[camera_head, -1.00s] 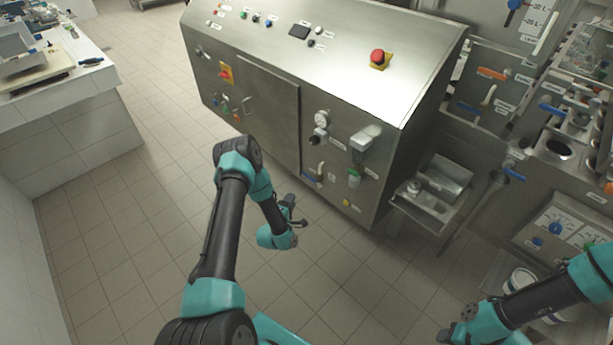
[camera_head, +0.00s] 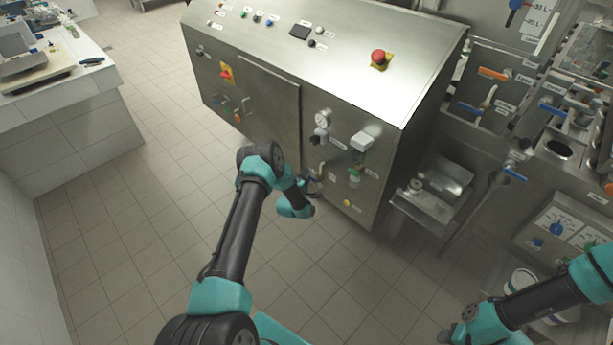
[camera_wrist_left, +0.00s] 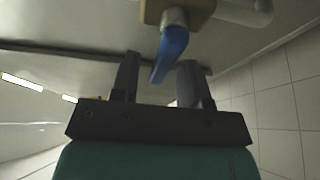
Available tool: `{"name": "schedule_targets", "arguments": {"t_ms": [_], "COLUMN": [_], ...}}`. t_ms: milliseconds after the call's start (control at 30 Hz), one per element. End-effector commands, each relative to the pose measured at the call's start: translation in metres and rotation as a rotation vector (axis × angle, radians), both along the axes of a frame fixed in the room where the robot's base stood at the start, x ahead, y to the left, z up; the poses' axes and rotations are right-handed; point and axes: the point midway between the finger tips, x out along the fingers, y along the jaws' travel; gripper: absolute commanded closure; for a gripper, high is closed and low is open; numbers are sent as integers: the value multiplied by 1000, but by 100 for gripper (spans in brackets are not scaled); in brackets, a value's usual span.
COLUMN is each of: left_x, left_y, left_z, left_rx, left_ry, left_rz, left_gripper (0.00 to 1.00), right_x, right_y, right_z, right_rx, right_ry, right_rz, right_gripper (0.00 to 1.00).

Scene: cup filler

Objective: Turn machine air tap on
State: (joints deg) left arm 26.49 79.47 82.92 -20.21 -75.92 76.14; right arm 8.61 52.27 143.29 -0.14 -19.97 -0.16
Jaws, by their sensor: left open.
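The machine air tap (camera_head: 320,168) is on the lower front panel of the steel machine, partly hidden by my left gripper in the head view. In the left wrist view its blue lever (camera_wrist_left: 170,52) hangs from a brass body (camera_wrist_left: 180,10) and points down between my fingers. My left gripper (camera_head: 312,183) is close under the tap; in the left wrist view its fingers (camera_wrist_left: 160,75) stand apart on either side of the lever. Whether either finger touches the lever is unclear. My right arm shows at the lower right, and its jaws cannot be made out.
A steel tray (camera_head: 425,205) juts out right of the machine. The tiled floor (camera_head: 150,240) at the left is clear.

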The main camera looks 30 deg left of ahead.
Motion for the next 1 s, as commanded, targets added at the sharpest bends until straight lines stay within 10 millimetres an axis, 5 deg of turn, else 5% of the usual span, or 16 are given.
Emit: {"name": "schedule_targets", "arguments": {"t_ms": [467, 867, 1000], "left_x": [11, 11, 11], "left_y": [2, 2, 2], "left_z": [0, 0, 0], "left_rx": [0, 1, 1], "left_ry": [0, 0, 0], "left_rz": [0, 0, 0], "left_gripper": [59, 98, 100], "right_x": [0, 0, 0], "right_y": [0, 0, 0], "right_z": [0, 0, 0], "right_rx": [0, 0, 0], "right_ry": [0, 0, 0], "right_rz": [0, 0, 0], "right_gripper": [57, 57, 57]}}
